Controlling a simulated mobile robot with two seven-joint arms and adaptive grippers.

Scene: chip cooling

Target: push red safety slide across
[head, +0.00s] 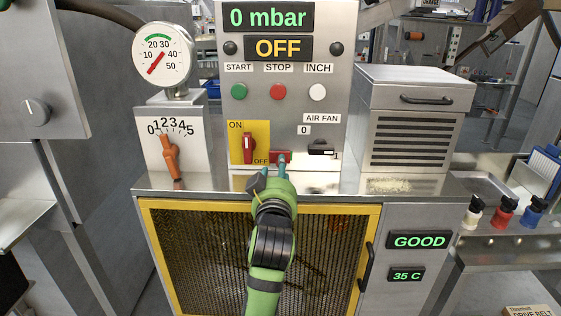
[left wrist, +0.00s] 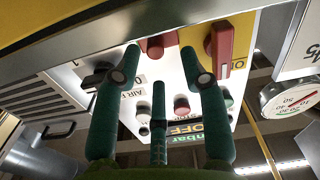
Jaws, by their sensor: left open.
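The red safety slide (head: 281,156) sits at the lower edge of the control panel, just right of the yellow ON/OFF plate (head: 262,130). My left gripper (head: 275,168) is in front of it, with its fingertips close below the slide. In the left wrist view, which is upside down, the red slide (left wrist: 158,44) lies between the tips of the spread green fingers of the open, empty gripper (left wrist: 160,56). I cannot tell whether a finger touches the slide. My right gripper is not in view.
An orange lever (head: 169,153) stands further left. A yellow-framed mesh door (head: 374,235) is below.

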